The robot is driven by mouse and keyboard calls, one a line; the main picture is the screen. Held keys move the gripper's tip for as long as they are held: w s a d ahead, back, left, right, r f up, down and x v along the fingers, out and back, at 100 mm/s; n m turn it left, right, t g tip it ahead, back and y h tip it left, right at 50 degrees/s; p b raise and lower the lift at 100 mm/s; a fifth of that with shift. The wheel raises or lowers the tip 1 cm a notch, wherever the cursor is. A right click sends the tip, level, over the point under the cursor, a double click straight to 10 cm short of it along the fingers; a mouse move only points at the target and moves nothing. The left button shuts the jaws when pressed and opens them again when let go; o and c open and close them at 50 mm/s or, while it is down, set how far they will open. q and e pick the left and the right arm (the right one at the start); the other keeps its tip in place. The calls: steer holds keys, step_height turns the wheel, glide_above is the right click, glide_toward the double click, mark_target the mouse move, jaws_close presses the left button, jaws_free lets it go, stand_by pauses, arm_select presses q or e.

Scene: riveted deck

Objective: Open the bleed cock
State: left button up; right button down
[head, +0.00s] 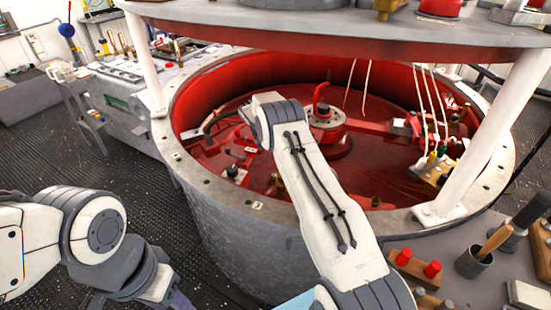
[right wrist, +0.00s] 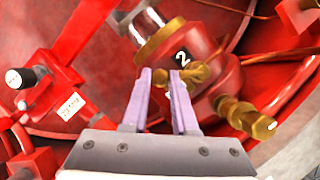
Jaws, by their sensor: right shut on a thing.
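In the right wrist view, a red valve body (right wrist: 205,55) marked "2" carries brass fittings. A small brass lever (right wrist: 202,73), which looks like the bleed cock's handle, lies at my right gripper (right wrist: 160,82). The gripper's two purple fingers are shut on this brass lever; the exact contact is partly hidden. In the head view my right arm reaches into the red well and hides its own gripper and the cock. My left gripper (head: 180,299) only just shows at the bottom edge, and its fingers are cut off.
The grey round rim (head: 190,180) surrounds the red well, under a deck held on white posts (head: 490,140). In the right wrist view a black-knobbed lever (right wrist: 30,77) stands at left. A bench with red-capped parts (head: 432,269) and a tool cup (head: 475,262) is at right.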

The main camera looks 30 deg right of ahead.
steer(key=shift+s+d, duration=0.1)
steer(key=c, duration=0.7)
jaws_free()
steer(key=shift+r, duration=0.25)
steer(key=b+v, duration=0.1)
steer(key=v, duration=0.9)
steer(key=shift+a, duration=0.3)
